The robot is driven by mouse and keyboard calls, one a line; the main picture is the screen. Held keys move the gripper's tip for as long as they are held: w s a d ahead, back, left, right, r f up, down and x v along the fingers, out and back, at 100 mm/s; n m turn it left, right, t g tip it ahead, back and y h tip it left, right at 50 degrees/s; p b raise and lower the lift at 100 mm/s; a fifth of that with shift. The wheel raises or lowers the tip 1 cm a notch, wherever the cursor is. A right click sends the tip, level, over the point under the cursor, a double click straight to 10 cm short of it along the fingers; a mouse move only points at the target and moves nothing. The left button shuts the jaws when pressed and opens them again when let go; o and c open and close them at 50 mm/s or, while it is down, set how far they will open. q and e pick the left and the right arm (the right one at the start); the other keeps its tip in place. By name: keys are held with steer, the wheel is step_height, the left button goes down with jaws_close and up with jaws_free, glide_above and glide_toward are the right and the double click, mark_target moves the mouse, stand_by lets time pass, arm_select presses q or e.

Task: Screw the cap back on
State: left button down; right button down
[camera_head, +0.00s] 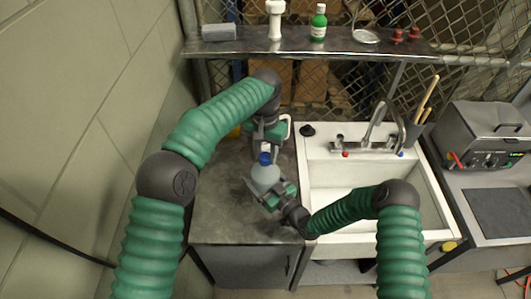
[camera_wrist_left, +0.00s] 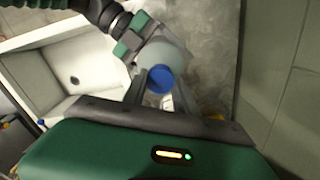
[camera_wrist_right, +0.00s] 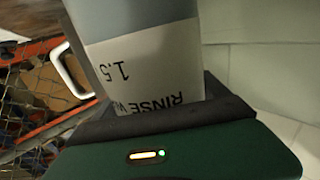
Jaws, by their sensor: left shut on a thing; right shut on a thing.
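A pale, translucent bottle (camera_head: 265,176) stands over the metal counter left of the sink. A blue cap (camera_head: 265,158) is at its top; I cannot tell if it is seated or just above the neck. My left gripper (camera_head: 266,149) comes from behind and is shut on the cap. In the left wrist view, its fingers flank the blue cap (camera_wrist_left: 160,79), with the bottle (camera_wrist_left: 178,54) beyond. My right gripper (camera_head: 268,191) is shut on the bottle's body from the front right. The bottle's label (camera_wrist_right: 150,65) fills the right wrist view, with "RINSE" and "1.5" upside down.
A white sink (camera_head: 345,180) with a faucet (camera_head: 375,125) is right of the counter (camera_head: 215,215). A small black object (camera_head: 307,130) sits on the sink's back left corner. A wall bounds the left.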

arm_select(q)
steer(key=c, duration=1)
jaws_free()
steer(key=shift+a, duration=0.1)
steer(key=shift+o, duration=0.2)
steer(key=shift+r, duration=2.25)
steer(key=shift+c, duration=0.5)
steer(key=shift+a+r+n, duration=0.1)
steer(key=shift+r+n, duration=0.3)
steer(key=shift+n, duration=0.5)
steer(key=r+n, duration=0.2)
steer(key=n, duration=0.1)
steer(key=shift+d+r, duration=0.2)
steer(key=shift+r, duration=0.15)
